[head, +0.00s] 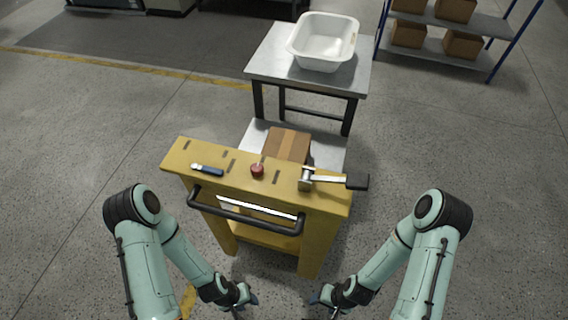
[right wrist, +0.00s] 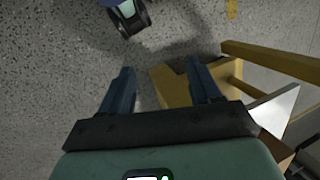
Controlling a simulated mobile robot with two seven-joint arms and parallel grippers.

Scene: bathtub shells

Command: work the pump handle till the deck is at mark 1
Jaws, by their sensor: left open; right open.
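The yellow lift cart (head: 325,230) stands in front of me in the head view. The pump handle (head: 330,180), a metal lever with a black grip, sticks out to the right from the right end of its top. The deck (head: 333,151) is a grey plate behind the yellow frame, low down, with a brown box (head: 288,144) on it. I cannot read any marks. My left gripper (head: 246,303) is open and empty, below and left of the cart. My right gripper (head: 318,302) is open and empty, below the handle; its two fingers show apart in the right wrist view (right wrist: 163,92).
A red knob (head: 257,170) and a blue-handled lever (head: 208,170) sit on the cart's top. A black push bar (head: 245,217) crosses its near side. A metal table (head: 270,66) with a white tub (head: 325,42) stands behind. A shelf (head: 470,66) with boxes is far right.

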